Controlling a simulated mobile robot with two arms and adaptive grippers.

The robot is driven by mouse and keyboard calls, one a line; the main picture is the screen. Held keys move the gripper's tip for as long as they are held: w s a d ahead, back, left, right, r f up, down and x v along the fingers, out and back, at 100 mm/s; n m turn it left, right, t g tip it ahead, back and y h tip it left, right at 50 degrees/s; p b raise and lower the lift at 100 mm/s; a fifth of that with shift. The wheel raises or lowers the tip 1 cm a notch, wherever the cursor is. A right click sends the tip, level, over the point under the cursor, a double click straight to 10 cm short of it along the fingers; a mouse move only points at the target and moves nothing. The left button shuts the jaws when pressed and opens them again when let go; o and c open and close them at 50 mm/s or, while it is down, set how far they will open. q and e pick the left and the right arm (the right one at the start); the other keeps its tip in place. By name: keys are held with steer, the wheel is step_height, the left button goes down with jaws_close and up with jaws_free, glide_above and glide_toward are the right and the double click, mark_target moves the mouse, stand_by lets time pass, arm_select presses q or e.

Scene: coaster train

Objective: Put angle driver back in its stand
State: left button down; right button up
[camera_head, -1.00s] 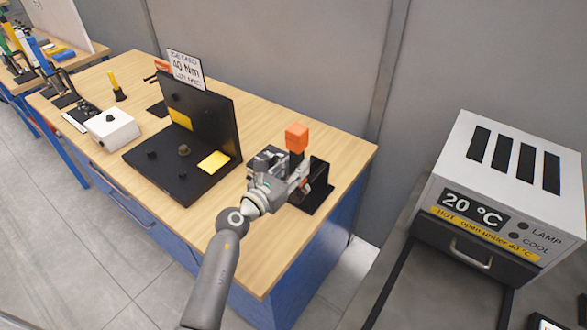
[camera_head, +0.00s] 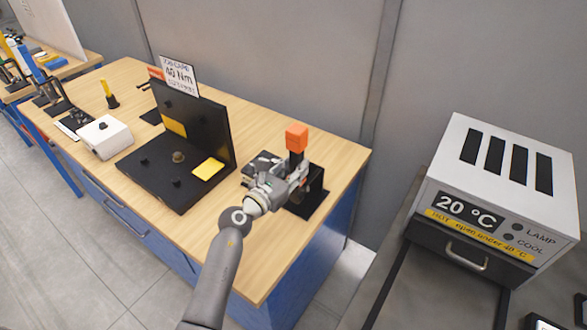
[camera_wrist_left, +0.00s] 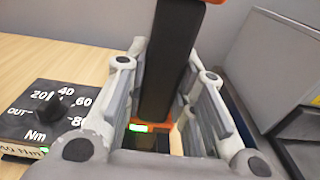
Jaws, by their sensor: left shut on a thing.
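The angle driver (camera_head: 297,138) has an orange block on top and a dark body, and it stands roughly upright. My left gripper (camera_head: 298,178) is shut on it at the right end of the workbench. In the left wrist view the driver's black body (camera_wrist_left: 172,65) runs between the two fingers, with orange parts above and below. The black stand (camera_head: 316,190) is just behind and right of the gripper, partly hidden by it. I cannot tell whether the driver's lower end is inside the stand. My right gripper is not in view.
A torque dial box (camera_wrist_left: 48,118) sits left of the gripper. A black fixture (camera_head: 205,130) with yellow pads and a 40 Nm card (camera_head: 178,75) stands mid-bench. A white box (camera_head: 105,137) is farther left. A white oven (camera_head: 500,190) reading 20 °C stands right.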

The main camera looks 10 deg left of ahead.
arm_select(q)
steer(key=shift+r+x, duration=0.2)
steer(key=shift+x, duration=0.8)
steer(key=shift+r+x, duration=0.2)
steer(key=shift+x, duration=0.8)
steer(key=shift+a, duration=0.1)
steer(key=shift+f+b, duration=0.8)
steer(key=shift+f, duration=0.05)
stand_by(1.3)
